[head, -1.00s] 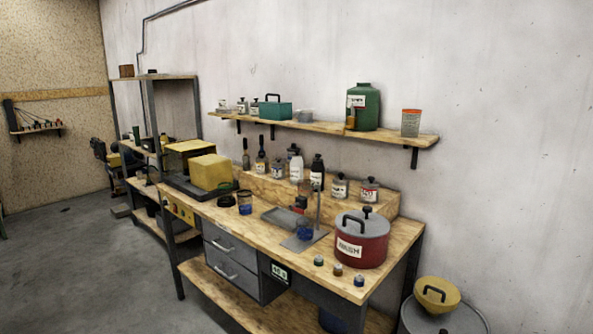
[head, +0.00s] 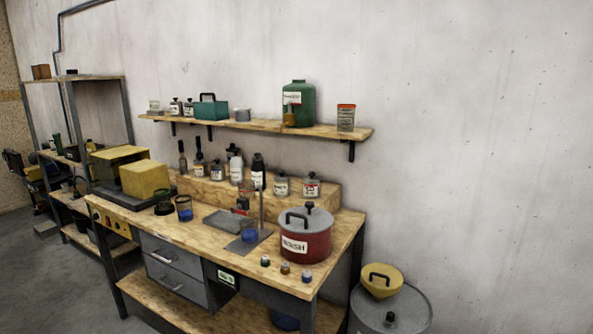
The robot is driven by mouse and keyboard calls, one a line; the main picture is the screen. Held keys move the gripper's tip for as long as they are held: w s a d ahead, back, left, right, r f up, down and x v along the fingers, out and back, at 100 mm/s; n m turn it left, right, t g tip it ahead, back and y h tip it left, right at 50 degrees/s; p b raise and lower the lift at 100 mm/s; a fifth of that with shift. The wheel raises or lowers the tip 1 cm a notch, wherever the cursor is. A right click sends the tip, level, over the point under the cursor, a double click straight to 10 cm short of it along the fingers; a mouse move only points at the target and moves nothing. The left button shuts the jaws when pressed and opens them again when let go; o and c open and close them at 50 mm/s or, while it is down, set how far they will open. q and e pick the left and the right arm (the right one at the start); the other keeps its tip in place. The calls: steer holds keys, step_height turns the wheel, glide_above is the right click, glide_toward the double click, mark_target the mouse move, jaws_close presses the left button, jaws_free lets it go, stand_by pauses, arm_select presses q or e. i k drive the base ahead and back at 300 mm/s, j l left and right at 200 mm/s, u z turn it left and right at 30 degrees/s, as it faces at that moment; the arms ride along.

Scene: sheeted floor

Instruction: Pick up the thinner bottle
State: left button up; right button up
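Several bottles stand on the wooden step at the back of the workbench. They include a white bottle with a dark top (head: 235,167), a dark bottle with a white label (head: 258,172), a squat jar (head: 281,185) and another squat jar with a red-marked label (head: 312,186). The labels are too small to read, so I cannot tell which is the thinner bottle. Neither of my grippers is in view.
The workbench (head: 205,238) carries a red WASH pot (head: 305,240), a yellow box (head: 145,180), glass jars and several tiny bottles at its front right. A grey drum (head: 392,312) with a yellow lidded pot (head: 381,281) stands right of it.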

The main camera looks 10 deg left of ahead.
mark_target(236, 166)
steer(key=i+j+z, duration=0.1)
steer(key=j+z, duration=1.05)
steer(key=j, duration=0.9)
steer(key=k, duration=0.05)
